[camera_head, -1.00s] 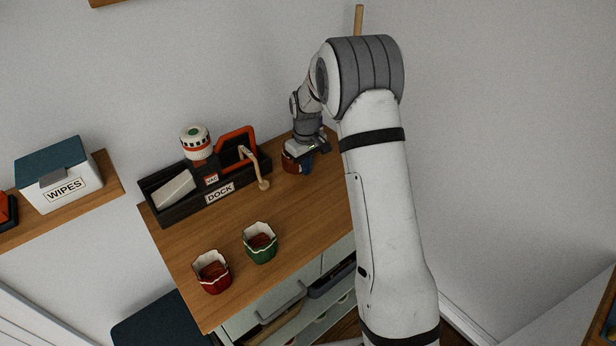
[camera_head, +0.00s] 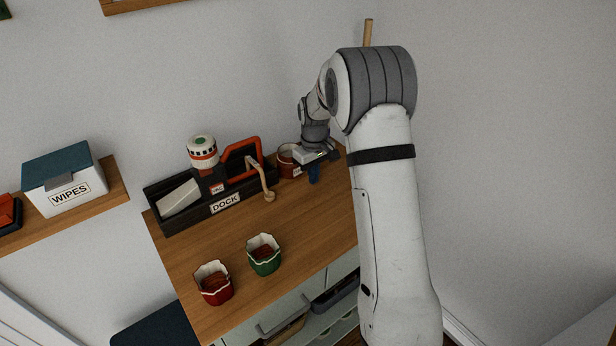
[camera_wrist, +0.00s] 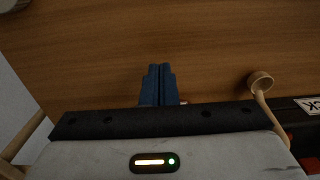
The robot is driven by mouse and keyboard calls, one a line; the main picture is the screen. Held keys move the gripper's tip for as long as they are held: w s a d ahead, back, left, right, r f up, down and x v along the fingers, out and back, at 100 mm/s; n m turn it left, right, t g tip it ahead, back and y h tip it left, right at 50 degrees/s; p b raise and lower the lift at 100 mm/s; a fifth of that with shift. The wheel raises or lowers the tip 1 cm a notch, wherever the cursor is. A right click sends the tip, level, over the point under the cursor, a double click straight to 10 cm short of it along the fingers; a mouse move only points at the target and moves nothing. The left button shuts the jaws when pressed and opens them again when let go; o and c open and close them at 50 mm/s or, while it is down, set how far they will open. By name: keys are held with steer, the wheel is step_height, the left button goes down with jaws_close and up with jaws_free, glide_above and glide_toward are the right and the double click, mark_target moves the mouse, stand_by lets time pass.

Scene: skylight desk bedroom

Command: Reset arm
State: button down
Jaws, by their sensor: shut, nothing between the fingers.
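My gripper (camera_wrist: 158,85) points down over the wooden desk top (camera_head: 310,222) in the wrist view. Its blue fingers are together with nothing between them. In the head view my gripper (camera_head: 314,174) is at the back right of the desk, in front of a dark red round container (camera_head: 287,160) that it partly hides. My arm runs from the lower right up and over to it.
A black dock tray (camera_head: 171,226) with a white block, a striped canister (camera_head: 202,152) and a red handle stands left of my gripper. A wooden scoop (camera_wrist: 262,84) leans at it. Red (camera_head: 214,292) and green (camera_head: 264,263) cups stand in front. A wipes box (camera_head: 70,197) sits on the left shelf.

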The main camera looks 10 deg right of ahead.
steer(key=s+r+m, duration=0.1)
steer(key=s+r, duration=0.5)
steer(key=r, duration=0.7)
steer(key=s+r+m+t, duration=0.2)
steer(key=s+m, duration=0.2)
steer(key=s, duration=2.3)
steer(key=shift+d+t, duration=0.4)
steer(key=shift+d, duration=0.05)
